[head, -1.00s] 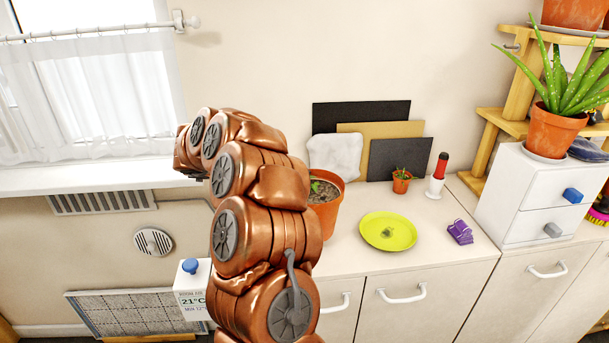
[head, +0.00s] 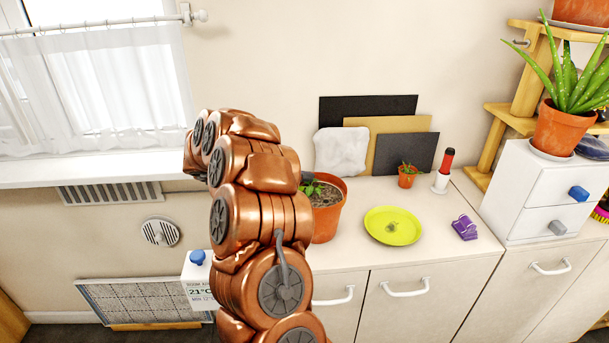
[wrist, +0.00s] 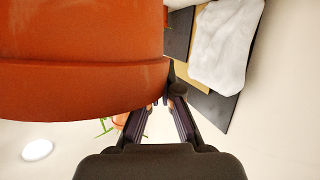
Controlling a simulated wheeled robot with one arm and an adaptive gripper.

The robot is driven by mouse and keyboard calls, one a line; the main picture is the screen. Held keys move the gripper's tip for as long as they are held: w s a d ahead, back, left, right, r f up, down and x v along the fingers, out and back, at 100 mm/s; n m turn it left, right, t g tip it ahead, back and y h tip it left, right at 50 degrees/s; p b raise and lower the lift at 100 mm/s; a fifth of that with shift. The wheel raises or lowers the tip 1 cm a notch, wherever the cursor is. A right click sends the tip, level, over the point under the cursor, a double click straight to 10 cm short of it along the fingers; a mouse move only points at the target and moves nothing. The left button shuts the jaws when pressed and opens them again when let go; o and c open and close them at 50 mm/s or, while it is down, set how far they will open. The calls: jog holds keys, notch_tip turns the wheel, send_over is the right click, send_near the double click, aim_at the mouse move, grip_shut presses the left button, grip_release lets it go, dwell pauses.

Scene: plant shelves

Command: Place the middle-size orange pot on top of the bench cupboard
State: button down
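The middle-size orange pot (head: 329,219) holds dark soil and a small sprout. It is upright over the left part of the bench cupboard's pale top (head: 352,252), partly hidden by my copper arm. I cannot tell whether its base touches the top. In the wrist view the pot (wrist: 80,60) fills the upper left, close to the camera. In the head view the arm hides most of the gripper.
A yellow-green plate (head: 393,226), small potted plant (head: 406,178), purple item (head: 464,228) and red-and-white tool (head: 443,170) stand to the right. A white slab (head: 341,151) and dark boards lean at the wall. Bare top lies between pot and plate.

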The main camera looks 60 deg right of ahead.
jog(key=c, duration=1.3)
grip_release()
jog(key=shift+f, duration=0.1)
jog(key=shift+a, duration=0.1)
jog(key=b+v, duration=0.2)
jog(key=v, duration=1)
jog(key=shift+b, duration=0.4)
